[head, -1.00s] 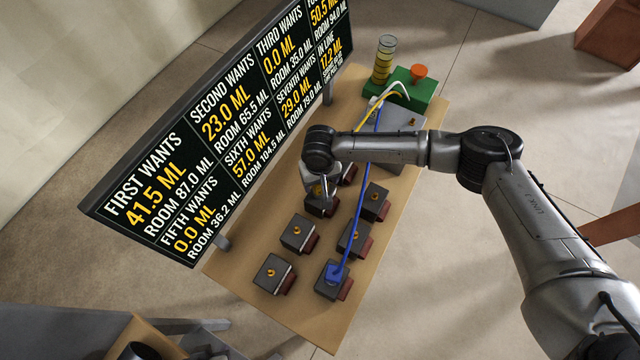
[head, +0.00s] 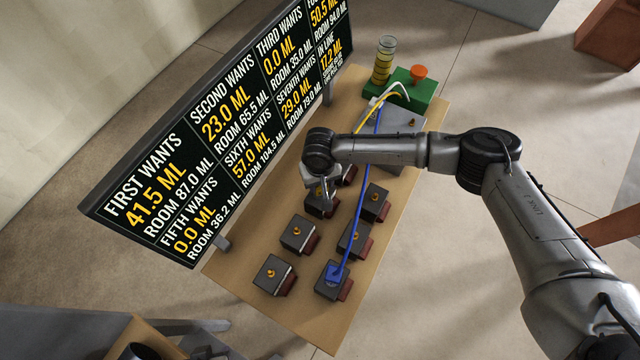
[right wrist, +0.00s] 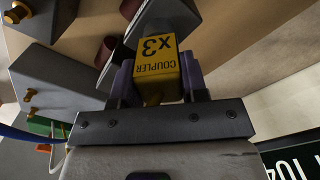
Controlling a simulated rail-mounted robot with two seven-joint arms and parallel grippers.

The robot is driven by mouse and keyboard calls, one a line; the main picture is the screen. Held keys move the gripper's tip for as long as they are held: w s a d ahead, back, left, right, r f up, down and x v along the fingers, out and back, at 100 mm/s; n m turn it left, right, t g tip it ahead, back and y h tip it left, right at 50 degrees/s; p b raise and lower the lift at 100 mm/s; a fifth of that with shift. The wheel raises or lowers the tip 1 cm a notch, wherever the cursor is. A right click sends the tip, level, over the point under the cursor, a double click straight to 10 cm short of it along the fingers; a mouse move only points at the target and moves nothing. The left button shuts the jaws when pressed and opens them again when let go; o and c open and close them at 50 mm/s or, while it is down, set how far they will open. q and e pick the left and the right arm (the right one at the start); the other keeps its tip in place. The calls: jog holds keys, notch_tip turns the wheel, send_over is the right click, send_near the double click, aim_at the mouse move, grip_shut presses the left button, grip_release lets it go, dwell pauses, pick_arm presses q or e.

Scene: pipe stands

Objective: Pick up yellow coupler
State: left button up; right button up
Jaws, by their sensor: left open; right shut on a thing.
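The yellow coupler (right wrist: 158,62), marked "COUPLER X3", is between the fingers of my right gripper (right wrist: 158,80) in the right wrist view. The gripper is shut on it. In the head view my right gripper (head: 322,190) is low over the row of dark blocks, near the board's lower edge; the wrist hides most of the coupler. I cannot tell whether the coupler is touching the block under it. My left gripper (head: 215,342) is at the bottom left edge of the head view, partly cut off, open and away from the table.
Several dark blocks (head: 298,233) with amber knobs stand on the wooden table (head: 318,318). A blue hose (head: 359,215) runs from a blue plug (head: 334,273) to the back. A green base (head: 412,92) with a clear cylinder (head: 384,60) stands there. The display board (head: 215,140) is close at the left.

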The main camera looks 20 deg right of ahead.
jog(key=shift+r, duration=0.6)
jog(key=r, duration=0.3)
jog(key=shift+s+d+r, duration=0.2)
jog(key=shift+s+d, duration=0.05)
jog(key=s+d+r+p, duration=0.1)
jog(key=s+d+r, duration=0.6)
jog(key=s, duration=0.1)
jog(key=w+a+r, duration=0.1)
jog(key=w+r, duration=0.1)
jog(key=r, duration=0.5)
jog(key=w+a+r, duration=0.1)
jog(key=w+r, duration=0.1)
jog(key=r, duration=0.6)
jog(key=shift+w+a+n, duration=0.3)
jog(key=shift+w+a, duration=0.05)
jog(key=shift+a, duration=0.05)
